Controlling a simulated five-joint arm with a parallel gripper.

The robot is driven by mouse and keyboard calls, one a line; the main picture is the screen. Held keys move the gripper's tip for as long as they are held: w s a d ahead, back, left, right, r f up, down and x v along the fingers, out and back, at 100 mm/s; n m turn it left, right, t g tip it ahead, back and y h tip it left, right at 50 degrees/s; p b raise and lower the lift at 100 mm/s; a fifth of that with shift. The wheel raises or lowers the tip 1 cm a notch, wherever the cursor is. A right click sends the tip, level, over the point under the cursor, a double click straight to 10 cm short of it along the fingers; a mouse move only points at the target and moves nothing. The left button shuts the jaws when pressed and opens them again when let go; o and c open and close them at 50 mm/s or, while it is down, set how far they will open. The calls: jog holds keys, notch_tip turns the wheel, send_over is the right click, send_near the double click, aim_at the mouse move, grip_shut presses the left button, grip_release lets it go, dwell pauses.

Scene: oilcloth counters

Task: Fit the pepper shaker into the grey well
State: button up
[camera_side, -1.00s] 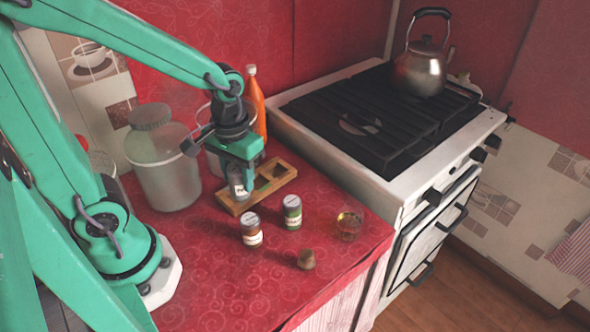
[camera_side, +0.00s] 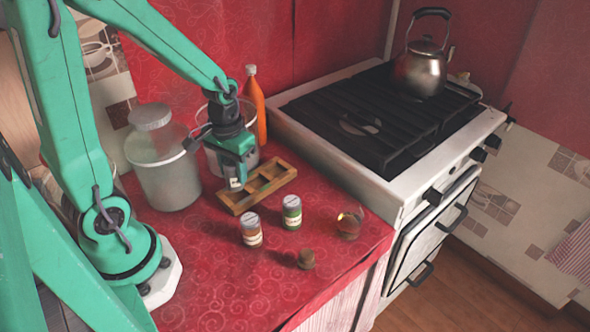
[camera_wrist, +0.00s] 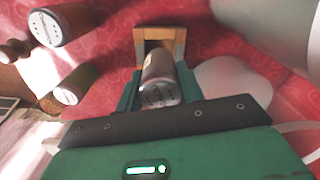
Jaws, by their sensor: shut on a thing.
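The held shaker (camera_wrist: 160,68) has a brown body and a pale grey top with dark holes in the wrist view. I cannot read which spice it is. My gripper (camera_side: 235,184) is shut on it at the left part of a wooden rack (camera_side: 286,178) with square wells. In the wrist view my gripper (camera_wrist: 158,92) has a jaw on each side of the shaker, with part of the rack (camera_wrist: 178,47) just beyond. The shaker's lower end is hidden, so I cannot tell whether it is inside a well. No well's grey colour is clear.
An orange-labelled shaker (camera_side: 251,231), a green-labelled shaker (camera_side: 292,213), a cork-like piece (camera_side: 306,259) and a small glass (camera_side: 350,222) stand in front of the rack. A lidded jar (camera_side: 165,170), a pot (camera_side: 213,158) and an orange bottle (camera_side: 257,112) stand behind. The front left counter is clear.

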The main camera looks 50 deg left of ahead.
aim_at(235, 181)
jog(key=shift+f, duration=1.9)
jog(key=shift+f, duration=0.1)
jog(key=o, duration=1)
jog(key=shift+r, duration=6.15)
jog(key=shift+r, duration=0.1)
